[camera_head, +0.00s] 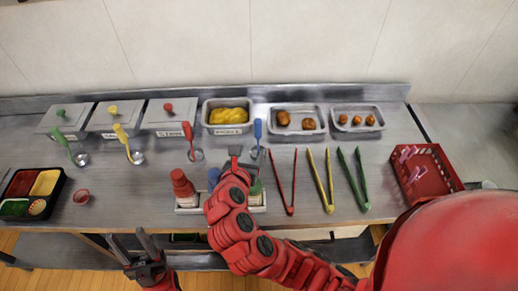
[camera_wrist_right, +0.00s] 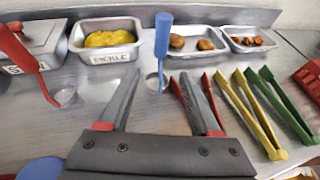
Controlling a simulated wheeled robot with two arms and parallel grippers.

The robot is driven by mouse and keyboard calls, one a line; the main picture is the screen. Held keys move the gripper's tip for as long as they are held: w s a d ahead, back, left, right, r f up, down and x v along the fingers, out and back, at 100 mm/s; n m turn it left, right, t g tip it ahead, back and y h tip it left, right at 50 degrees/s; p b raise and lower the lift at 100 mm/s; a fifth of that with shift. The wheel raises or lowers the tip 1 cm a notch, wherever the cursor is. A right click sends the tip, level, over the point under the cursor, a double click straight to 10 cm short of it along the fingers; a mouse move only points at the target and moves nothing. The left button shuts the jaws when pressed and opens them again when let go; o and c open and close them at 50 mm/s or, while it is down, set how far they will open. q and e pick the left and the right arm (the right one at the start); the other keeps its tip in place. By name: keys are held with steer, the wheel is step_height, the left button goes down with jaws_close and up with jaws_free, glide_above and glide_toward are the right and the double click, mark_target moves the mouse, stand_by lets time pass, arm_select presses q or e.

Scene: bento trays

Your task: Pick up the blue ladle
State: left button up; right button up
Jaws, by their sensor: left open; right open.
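The blue ladle (camera_head: 258,131) stands with its handle up on the steel counter, in front of the gap between the pickle tray and the tray of brown pieces. In the right wrist view the blue handle (camera_wrist_right: 163,45) rises beyond and between my fingers, apart from them. My right gripper (camera_head: 243,157) is open and empty, just in front of the ladle; its two fingers (camera_wrist_right: 163,102) point toward it. Its arm hides part of the bottle rack. My left gripper (camera_head: 135,247) is open and empty, low at the front left, beyond the counter's front edge.
A red ladle (camera_head: 188,133) stands to the left, with yellow (camera_head: 122,138) and green (camera_head: 62,143) ladles further left. Red (camera_head: 293,182), yellow (camera_head: 320,182) and green tongs (camera_head: 353,180) lie to the right. A red bottle (camera_head: 182,184) stands at the front. A red basket (camera_head: 425,172) sits far right.

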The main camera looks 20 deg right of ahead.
mark_target(257, 131)
steer(key=w+d, duration=0.1)
steer(key=w, duration=0.1)
steer(key=w+d+p, duration=0.1)
steer(key=w, duration=0.1)
steer(key=w+d, duration=0.2)
steer(key=w, duration=0.1)
steer(key=shift+d+r+p, duration=0.1)
steer(key=shift+r+p, duration=0.05)
steer(key=shift+p, duration=0.15)
steer(key=x, duration=0.2)
steer(key=p+x, duration=0.1)
steer(key=x, duration=0.1)
steer(key=shift+w+d+r, duration=0.2)
steer(key=shift+r, duration=0.1)
steer(key=shift+w+f, duration=0.15)
steer(key=shift+w, duration=0.1)
steer(key=shift+c, duration=0.3)
jaws_close()
